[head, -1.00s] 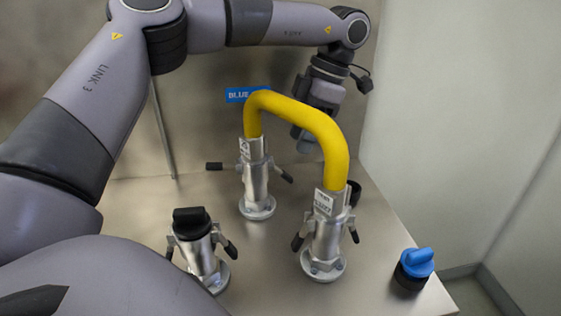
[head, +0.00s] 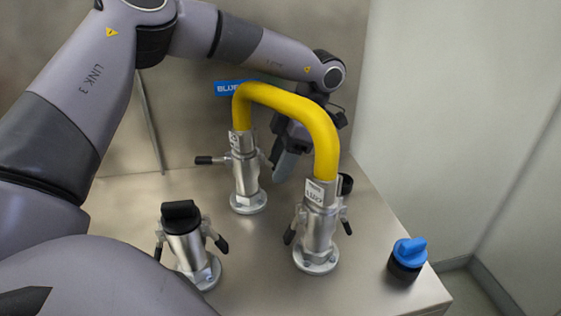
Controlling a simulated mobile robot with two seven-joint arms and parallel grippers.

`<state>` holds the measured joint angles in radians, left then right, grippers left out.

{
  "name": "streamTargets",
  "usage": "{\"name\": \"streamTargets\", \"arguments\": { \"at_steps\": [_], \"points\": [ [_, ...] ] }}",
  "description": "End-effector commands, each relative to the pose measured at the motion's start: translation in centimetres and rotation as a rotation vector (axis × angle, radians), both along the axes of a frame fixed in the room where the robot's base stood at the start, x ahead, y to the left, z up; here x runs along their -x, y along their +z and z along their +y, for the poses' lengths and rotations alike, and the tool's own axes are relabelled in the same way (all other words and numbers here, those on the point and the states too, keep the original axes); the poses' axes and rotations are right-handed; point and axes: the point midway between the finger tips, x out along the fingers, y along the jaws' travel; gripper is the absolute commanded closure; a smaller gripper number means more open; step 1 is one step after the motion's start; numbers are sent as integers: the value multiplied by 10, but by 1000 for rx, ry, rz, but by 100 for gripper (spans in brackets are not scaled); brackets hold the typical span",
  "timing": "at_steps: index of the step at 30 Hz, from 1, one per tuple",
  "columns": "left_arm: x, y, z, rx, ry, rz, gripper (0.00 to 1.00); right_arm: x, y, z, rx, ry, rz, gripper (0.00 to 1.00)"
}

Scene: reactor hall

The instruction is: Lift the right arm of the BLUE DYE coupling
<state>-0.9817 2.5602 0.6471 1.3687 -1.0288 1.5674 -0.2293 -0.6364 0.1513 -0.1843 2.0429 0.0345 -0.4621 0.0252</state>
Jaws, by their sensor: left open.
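A blue label reading "BLUE", the rest hidden by a yellow pipe, is on the back panel (head: 226,88). In front of it stands the rear silver coupling (head: 245,175), holding one end of the yellow U-shaped pipe (head: 285,100). Its left arm (head: 208,160) sticks out nearly level, with a black grip. Its right arm (head: 265,161) slants down to the right, close to my gripper. My left gripper (head: 284,168) is open and points down behind the pipe, just right of this coupling. I cannot tell whether it touches the arm. My right gripper is not in view.
The front silver coupling (head: 317,235) holds the pipe's other end, its arms down. A black-capped coupling (head: 185,245) stands front left. A blue-and-black cap (head: 408,258) lies near the bench's right edge. A black part (head: 346,184) shows behind the front coupling.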

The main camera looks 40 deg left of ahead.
Motion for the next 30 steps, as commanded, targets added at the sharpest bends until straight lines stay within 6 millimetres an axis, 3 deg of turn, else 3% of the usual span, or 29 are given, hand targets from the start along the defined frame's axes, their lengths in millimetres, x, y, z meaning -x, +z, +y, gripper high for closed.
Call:
{"name": "streamTargets", "arguments": {
  "at_steps": [6,11,17,30],
  "points": [
    [0,0,0,0,0,0,53,0,0,0,0,0,0,57],
    [0,0,0,0,0,0,100,0,0,0,0,0,0,57],
    [0,0,0,7,1,-9,100,0,-3,0,0,0,1,57],
    [-3,10,-1,180,1,-229,100,0,-40,0,0,0,1,57]
  ]
}}
